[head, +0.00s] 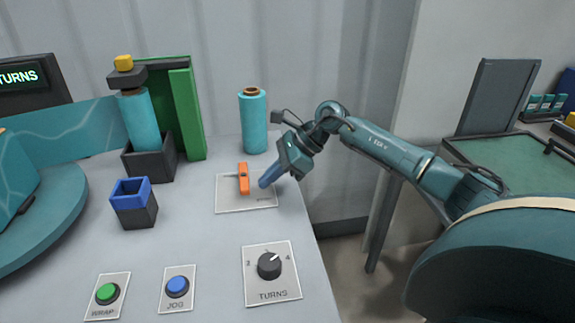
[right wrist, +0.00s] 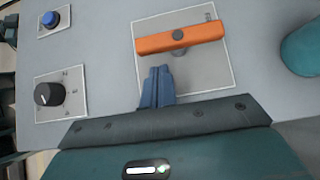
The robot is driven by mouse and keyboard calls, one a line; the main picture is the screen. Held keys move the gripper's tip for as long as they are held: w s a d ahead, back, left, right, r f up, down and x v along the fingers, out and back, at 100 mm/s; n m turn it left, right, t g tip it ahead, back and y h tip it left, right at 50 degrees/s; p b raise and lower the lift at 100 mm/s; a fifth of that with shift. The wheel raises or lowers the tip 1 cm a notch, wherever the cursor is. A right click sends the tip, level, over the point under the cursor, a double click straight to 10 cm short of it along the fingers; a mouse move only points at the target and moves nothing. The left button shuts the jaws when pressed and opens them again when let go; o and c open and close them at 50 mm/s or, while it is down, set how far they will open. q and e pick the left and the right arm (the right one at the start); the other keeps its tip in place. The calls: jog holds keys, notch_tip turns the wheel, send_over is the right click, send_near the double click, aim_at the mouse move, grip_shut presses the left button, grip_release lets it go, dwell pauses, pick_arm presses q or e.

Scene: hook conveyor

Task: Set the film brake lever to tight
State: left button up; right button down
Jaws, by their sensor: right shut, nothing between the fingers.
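The orange film brake lever (head: 244,178) sits on a pale plate (head: 232,206) on the grey worktop. In the head view it points roughly away from me, toward the back of the worktop. My right gripper (head: 265,182) is just to the right of the lever, with its blue fingers closed together and empty. In the right wrist view the lever (right wrist: 180,38) lies just beyond the fingertips (right wrist: 158,70), with a small gap seeming to show between them. The plate's lettering is too small to read. My left gripper does not show.
A teal film roll (head: 252,122) stands behind the lever. A blue-topped holder (head: 134,205) is to the left. The TURNS knob (head: 269,266), blue JOG button (head: 177,287) and green WRAP button (head: 107,293) are in front. A green post (head: 186,115) and turntable (head: 40,225) stand at left.

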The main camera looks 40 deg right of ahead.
jog(key=shift+w+a, duration=0.35)
jog(key=shift+a, duration=0.3)
